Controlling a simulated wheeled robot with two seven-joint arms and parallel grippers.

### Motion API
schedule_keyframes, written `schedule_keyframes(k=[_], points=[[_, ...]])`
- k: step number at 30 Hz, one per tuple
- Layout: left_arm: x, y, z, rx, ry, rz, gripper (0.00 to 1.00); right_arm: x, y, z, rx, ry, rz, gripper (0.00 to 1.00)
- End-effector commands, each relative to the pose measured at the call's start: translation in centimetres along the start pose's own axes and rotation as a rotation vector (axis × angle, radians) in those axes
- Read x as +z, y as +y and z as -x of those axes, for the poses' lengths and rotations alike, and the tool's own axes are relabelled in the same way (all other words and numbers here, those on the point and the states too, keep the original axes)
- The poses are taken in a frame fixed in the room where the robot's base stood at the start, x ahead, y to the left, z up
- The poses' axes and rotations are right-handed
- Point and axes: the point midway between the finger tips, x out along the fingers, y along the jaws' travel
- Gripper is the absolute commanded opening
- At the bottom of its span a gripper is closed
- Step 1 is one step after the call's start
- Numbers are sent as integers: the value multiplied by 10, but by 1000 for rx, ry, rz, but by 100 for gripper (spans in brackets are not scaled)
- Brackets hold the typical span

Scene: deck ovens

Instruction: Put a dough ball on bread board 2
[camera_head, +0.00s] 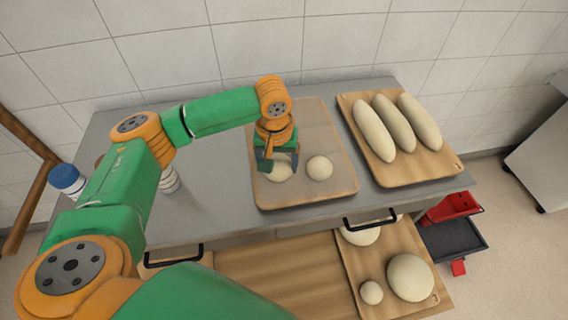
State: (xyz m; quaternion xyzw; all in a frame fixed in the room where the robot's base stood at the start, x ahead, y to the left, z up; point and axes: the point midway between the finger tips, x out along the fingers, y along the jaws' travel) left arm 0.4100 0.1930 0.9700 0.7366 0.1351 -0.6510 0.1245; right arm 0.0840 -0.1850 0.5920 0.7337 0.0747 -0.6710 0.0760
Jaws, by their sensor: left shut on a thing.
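My left gripper (279,165) comes down over the middle wooden board (325,196) on the grey counter and is shut on a pale dough ball (280,174), partly hidden by the fingers. I cannot tell whether that ball touches the board. A second dough ball (319,168) lies on the same board just to the right of the gripper, apart from it. I cannot read a number on this board. My right gripper is not in view.
A board (425,172) with three long loaves (395,124) lies at the right. A lower board marked 3 (390,268) holds dough balls, including a large one (410,277). A red and black cart (452,224) stands at the right. The counter's left part is mostly clear.

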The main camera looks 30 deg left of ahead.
Motion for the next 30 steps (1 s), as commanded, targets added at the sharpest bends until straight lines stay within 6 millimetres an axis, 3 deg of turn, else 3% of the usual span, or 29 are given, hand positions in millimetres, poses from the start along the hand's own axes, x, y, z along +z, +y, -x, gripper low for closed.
schedule_keyframes(k=[6, 10, 20, 21, 23, 30], points=[[-17, 6, -32, -2, 0, 2, 26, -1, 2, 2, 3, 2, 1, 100], [-14, 6, -54, -2, -1, 0, 26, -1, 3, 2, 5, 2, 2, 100], [-13, 6, -59, -1, 0, 1, 26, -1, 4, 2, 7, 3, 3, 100], [-13, 6, -60, -1, 1, 1, 82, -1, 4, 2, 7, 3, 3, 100], [-13, 6, -60, -1, 1, 1, 99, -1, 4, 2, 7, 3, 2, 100], [-13, 6, -58, 0, 1, 2, 100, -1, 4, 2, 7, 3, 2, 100]])
